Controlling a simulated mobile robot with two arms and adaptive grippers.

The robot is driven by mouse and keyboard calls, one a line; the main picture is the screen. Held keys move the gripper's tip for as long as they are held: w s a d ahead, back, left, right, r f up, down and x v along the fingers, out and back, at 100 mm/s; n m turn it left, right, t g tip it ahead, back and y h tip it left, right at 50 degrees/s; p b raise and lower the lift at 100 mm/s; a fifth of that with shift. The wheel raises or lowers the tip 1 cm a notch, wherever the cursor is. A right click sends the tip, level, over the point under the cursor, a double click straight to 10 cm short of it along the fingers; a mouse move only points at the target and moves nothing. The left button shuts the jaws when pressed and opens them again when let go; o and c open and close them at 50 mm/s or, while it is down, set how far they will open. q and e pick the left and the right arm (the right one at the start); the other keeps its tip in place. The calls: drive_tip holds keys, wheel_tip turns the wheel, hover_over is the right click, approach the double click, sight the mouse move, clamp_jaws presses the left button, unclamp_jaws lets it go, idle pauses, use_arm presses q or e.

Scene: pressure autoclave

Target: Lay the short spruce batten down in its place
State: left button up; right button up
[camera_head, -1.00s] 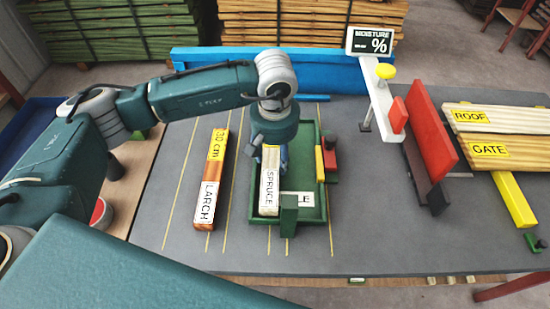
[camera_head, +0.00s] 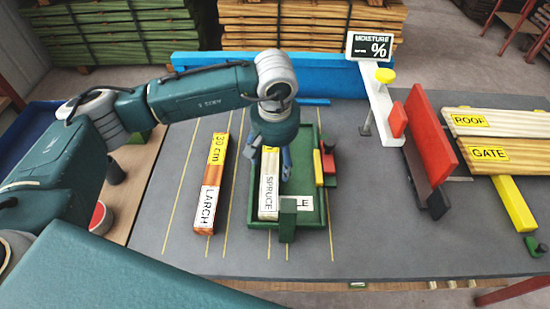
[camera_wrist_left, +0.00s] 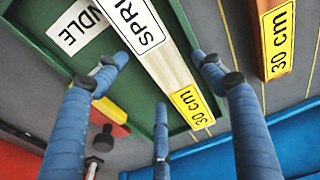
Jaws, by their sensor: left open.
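The short spruce batten (camera_head: 269,190), pale with a SPRUCE label, lies lengthwise along the left side of the green tray (camera_head: 323,190). In the left wrist view, the batten (camera_wrist_left: 165,65) runs beside the tray wall, with a yellow 30 cm label at its end. My left gripper (camera_head: 270,163) is over the batten's far part, its blue fingers spread to either side. In the left wrist view, my left gripper (camera_wrist_left: 160,110) has its fingers apart, with gaps beside the wood. Whether the batten rests fully on the tray floor is hard to tell. My right gripper is out of view.
A larch batten (camera_head: 210,185) lies left of the tray on the grey table (camera_head: 370,230). A green block (camera_head: 288,220) stands at the tray's front. Red and yellow blocks (camera_head: 328,160) sit at its right edge. A moisture display (camera_head: 374,45) stands behind on the right.

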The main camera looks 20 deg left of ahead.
sight(275, 168)
use_arm(q)
wheel_tip(275, 168, up, 11)
drive_tip(key=s+b, duration=0.1)
drive_tip(key=shift+s+d, duration=0.15)
drive_tip(key=shift+d, duration=0.05)
